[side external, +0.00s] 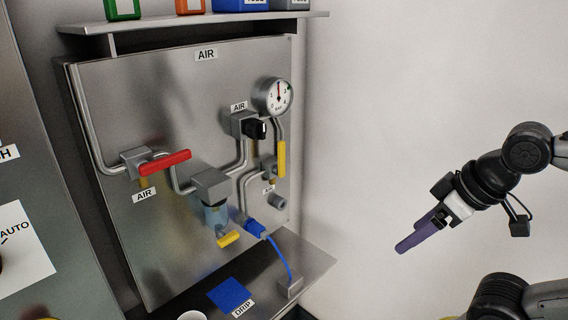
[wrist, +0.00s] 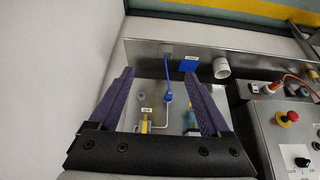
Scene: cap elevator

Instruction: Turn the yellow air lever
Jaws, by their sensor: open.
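A yellow lever (side external: 281,158) stands upright on a small valve at the right of the steel AIR panel (side external: 130,245), below the gauge. A yellow handle (side external: 228,239) sits under the clear filter bowl (side external: 216,217). A red lever (side external: 165,163) lies nearly level on the left valve. My gripper (side external: 415,236) is open and empty, to the right of the panel and apart from it. In the wrist view its purple fingers (wrist: 158,75) are spread, with a yellow lever (wrist: 145,124) and its label between them, farther off.
A pressure gauge (side external: 273,97) and a black knob (side external: 255,129) are above the upright lever. A blue hose (side external: 285,255) runs from the blue coupling down to the shelf. A control box with buttons (wrist: 287,117) is at the wrist view's right. Open space lies between gripper and panel.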

